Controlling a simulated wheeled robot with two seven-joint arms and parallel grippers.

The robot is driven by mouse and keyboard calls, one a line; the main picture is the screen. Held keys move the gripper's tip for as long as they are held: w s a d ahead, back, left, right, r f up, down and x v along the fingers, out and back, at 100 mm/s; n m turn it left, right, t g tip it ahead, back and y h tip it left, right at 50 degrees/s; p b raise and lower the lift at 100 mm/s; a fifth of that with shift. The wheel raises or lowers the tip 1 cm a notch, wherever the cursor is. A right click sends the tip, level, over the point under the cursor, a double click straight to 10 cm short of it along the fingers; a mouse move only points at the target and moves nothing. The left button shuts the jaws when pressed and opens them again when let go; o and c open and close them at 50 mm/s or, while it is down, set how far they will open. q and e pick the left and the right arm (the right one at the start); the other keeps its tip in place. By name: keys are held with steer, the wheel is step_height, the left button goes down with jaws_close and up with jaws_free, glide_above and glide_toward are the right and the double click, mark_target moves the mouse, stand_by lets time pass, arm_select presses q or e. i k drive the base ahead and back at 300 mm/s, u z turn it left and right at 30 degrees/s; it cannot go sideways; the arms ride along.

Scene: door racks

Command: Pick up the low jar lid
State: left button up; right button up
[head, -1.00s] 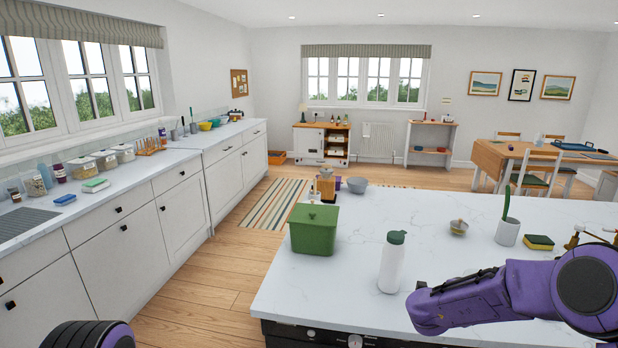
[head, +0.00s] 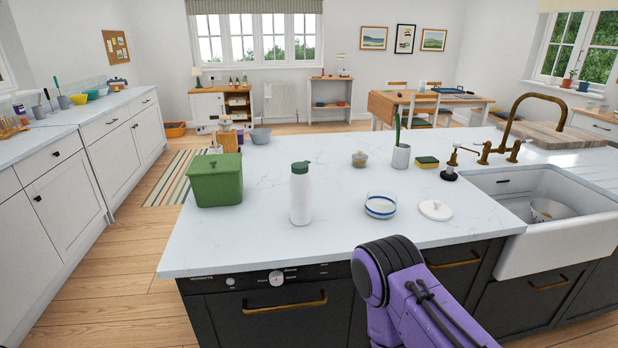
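A low, round white lid with a small knob (head: 436,210) lies flat on the white island top in the head view, near its front edge and left of the sink. A purple arm link of mine shows below it, in front of the island. Neither of my grippers is in view, so I cannot see how they stand relative to the lid.
A blue-and-white striped bowl (head: 381,205) stands just left of the lid. A white bottle (head: 300,194) and a green bin (head: 215,180) stand further left. A sponge (head: 428,162), plant pot (head: 401,156), brass tap (head: 487,150) and white sink (head: 560,248) lie behind and right.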

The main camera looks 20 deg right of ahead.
mark_target(435, 210)
steer(key=z, duration=2.9)
steer(key=i, duration=2.45)
steer(key=u, duration=1.9)
